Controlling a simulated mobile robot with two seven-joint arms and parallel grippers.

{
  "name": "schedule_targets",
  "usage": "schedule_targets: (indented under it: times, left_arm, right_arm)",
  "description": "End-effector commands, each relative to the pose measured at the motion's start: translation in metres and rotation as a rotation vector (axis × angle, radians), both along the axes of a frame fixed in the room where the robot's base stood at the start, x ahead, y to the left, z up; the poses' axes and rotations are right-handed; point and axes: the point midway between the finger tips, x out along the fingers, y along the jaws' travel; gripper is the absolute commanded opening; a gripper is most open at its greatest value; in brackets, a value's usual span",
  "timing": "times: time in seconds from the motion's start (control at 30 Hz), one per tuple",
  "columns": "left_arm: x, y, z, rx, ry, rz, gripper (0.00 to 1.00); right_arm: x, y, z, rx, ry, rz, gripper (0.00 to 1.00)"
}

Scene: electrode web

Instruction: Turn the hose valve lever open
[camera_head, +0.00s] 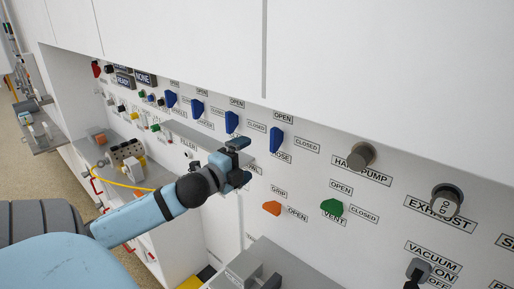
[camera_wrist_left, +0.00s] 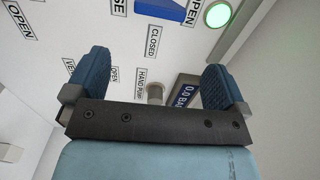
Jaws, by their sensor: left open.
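The hose valve lever (camera_head: 276,140) is a blue handle on the white panel in the head view. It stands upright, with an OPEN label above it, a CLOSED label to its right and a partly covered HOSE label below. My left gripper (camera_head: 240,161) is just left of and below the lever, apart from it in the picture; the depth gap is unclear. In the left wrist view its two blue fingers (camera_wrist_left: 157,78) are spread wide with nothing between them. I cannot clearly identify the lever in that view. My right gripper is not in view.
Several similar blue levers (camera_head: 231,121) line the panel to the left. The hand pump knob (camera_head: 361,155), orange grip handle (camera_head: 272,208), green vent handle (camera_head: 332,207) and exhaust knob (camera_head: 446,199) are to the right or below. A green round light (camera_wrist_left: 218,14) shows in the wrist view.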

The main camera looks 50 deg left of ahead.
Motion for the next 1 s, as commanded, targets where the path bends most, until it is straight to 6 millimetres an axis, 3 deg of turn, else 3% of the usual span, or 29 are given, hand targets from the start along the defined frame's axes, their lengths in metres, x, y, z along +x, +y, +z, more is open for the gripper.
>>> schedule_targets:
  times: [0.27, 0.37, 0.47, 0.67, 0.8, 1.0]
  left_arm:
    - [0.000, 0.000, -0.001, -0.002, 0.001, 0.000, 1.00]
    - [-0.001, -0.001, -0.012, -0.034, 0.017, 0.002, 1.00]
    - [-0.005, -0.007, -0.045, -0.131, 0.063, 0.005, 1.00]
    - [-0.029, -0.047, -0.153, -0.469, 0.212, 0.022, 1.00]
    - [-0.055, -0.093, -0.222, -0.721, 0.313, 0.043, 1.00]
    - [-0.098, -0.180, -0.300, -1.074, 0.445, 0.087, 1.00]
  right_arm:
    - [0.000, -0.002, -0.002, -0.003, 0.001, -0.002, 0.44]
    - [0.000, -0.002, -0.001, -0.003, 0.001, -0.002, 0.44]
    - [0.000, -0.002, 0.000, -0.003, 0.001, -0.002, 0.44]
    - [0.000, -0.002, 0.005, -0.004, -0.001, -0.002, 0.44]
    - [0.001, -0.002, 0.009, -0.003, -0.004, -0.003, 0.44]
    - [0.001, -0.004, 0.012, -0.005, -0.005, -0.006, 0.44]
